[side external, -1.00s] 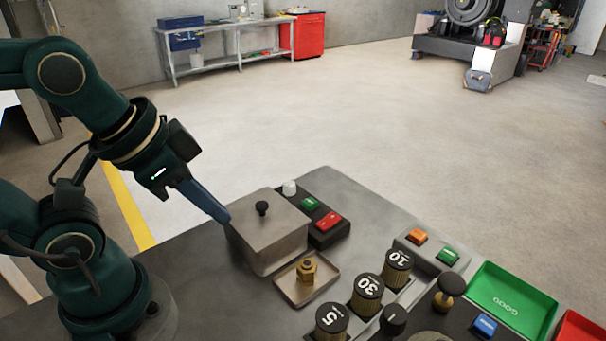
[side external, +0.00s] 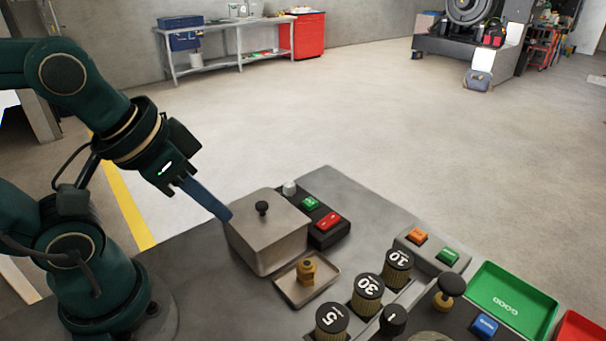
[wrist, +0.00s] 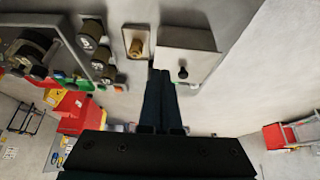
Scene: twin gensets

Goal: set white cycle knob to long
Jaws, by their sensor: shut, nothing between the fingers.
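The white knob (side external: 289,188) stands at the far left end of a dark control box (side external: 330,236), behind the grey lidded box in the side external view. Its setting marks are too small to read. My gripper (side external: 226,215) is shut and empty, its long blue fingers slanting down to the left of the grey lidded box (side external: 268,250). The fingertips overlap the box's left edge in the picture; I cannot tell whether they touch it. In the wrist view the shut fingers (wrist: 161,76) point at the gap beside that box, and I cannot make out the white knob.
The black-knobbed lid (side external: 262,208) stands between my fingers and the control box. Green (side external: 311,203) and red (side external: 329,221) buttons sit beside the knob. A tray (side external: 289,288) with a brass fitting (side external: 307,270) and several numbered cylinders (side external: 367,289) lie nearer the camera.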

